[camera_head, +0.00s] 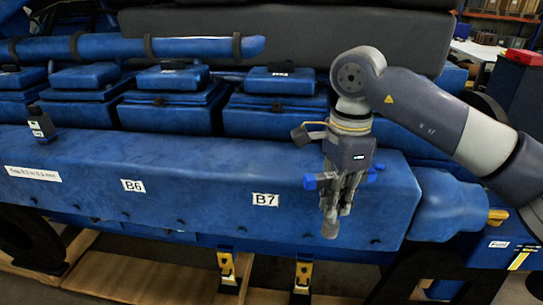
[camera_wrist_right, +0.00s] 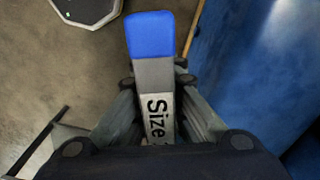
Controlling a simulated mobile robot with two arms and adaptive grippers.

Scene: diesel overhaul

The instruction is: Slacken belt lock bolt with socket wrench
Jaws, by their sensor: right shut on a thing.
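My right gripper (camera_head: 338,200) hangs pointing down in front of the blue engine's long side, right of the B7 label. It is shut on the socket wrench (camera_head: 310,182), whose blue end sticks out left of the fingers. Another blue part shows to their right. In the right wrist view the wrench (camera_wrist_right: 152,75) lies between the fingers (camera_wrist_right: 155,110), grey with a blue end and the printed word "Size"; its rest is hidden by the gripper. I cannot make out the belt lock bolt. My left gripper is not in view.
The blue engine (camera_head: 90,160) fills the middle, with several boxy covers (camera_head: 165,100) on top and a small black device (camera_head: 42,128) at left. Yellow-black supports (camera_head: 303,275) stand below. A blue rounded end (camera_head: 445,205) is at right. Open floor (camera_wrist_right: 50,60) shows in the wrist view.

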